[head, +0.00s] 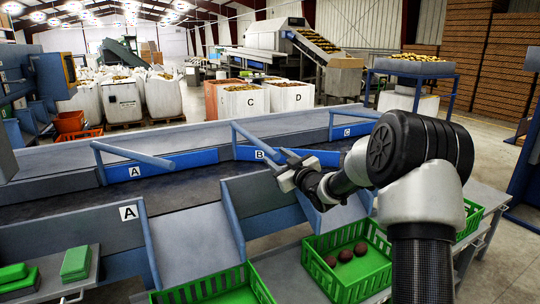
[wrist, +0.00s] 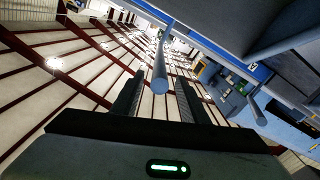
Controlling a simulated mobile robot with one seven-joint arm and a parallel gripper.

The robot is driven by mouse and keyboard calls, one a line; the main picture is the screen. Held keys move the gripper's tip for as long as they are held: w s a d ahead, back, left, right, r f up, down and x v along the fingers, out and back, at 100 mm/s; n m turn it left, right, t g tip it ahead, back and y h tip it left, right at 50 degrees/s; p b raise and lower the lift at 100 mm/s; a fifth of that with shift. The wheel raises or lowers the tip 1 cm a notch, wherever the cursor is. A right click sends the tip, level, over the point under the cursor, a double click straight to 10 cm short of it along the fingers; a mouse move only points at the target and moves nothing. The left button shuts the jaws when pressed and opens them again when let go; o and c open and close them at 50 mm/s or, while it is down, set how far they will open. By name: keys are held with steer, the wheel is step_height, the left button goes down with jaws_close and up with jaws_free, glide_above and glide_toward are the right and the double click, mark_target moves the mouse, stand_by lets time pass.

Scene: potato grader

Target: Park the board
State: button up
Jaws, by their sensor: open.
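Grey-blue diverter boards stand along the far side of the belt in the head view, beside plates lettered A, B and C. Board A (head: 135,154) reaches over the belt. Board B (head: 250,137) slants down towards my gripper (head: 284,172), which is open at its near end. Board C (head: 352,112) is partly hidden by my arm. In the wrist view a round-ended grey-blue bar (wrist: 160,65) shows between the spread fingers; I cannot tell whether either finger touches it. Another bar (wrist: 256,108) shows to its right.
The dark belt (head: 190,186) runs below the boards. Sloping chutes lead to green crates; one crate (head: 318,272) holds several dark red potatoes. Green blocks (head: 76,262) lie at the lower left. White sacks and bins stand behind the belt.

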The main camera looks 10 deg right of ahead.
mark_target(270, 152)
steer(key=shift+x, duration=2.7)
jaws_close()
